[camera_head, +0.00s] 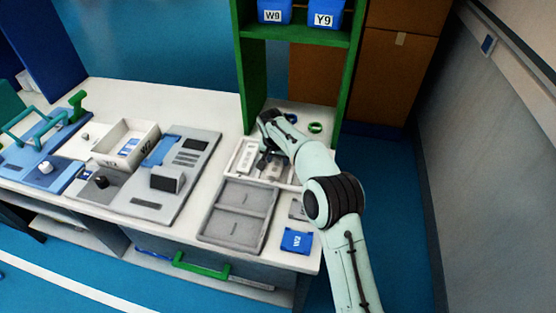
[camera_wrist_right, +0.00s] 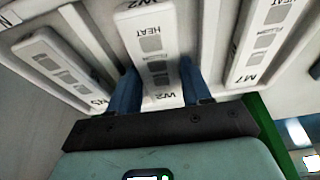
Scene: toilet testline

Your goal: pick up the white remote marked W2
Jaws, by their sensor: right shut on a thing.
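The white remote marked W2 (camera_wrist_right: 147,25) lies between the two blue fingers of my right gripper (camera_wrist_right: 158,78) in the right wrist view, with its HEAT label and grey buttons showing. The fingers are shut on its sides. In the head view my right gripper (camera_head: 265,160) is down over the white tray (camera_head: 231,166), and the W2 remote is mostly hidden there by the gripper and arm. I cannot tell whether the remote still touches the tray. My left gripper is not in view.
A white remote marked M7 (camera_wrist_right: 262,38) lies to the right and another white remote (camera_wrist_right: 60,68) to the left, close to the fingers. A green shelf post (camera_head: 247,85) rises behind.

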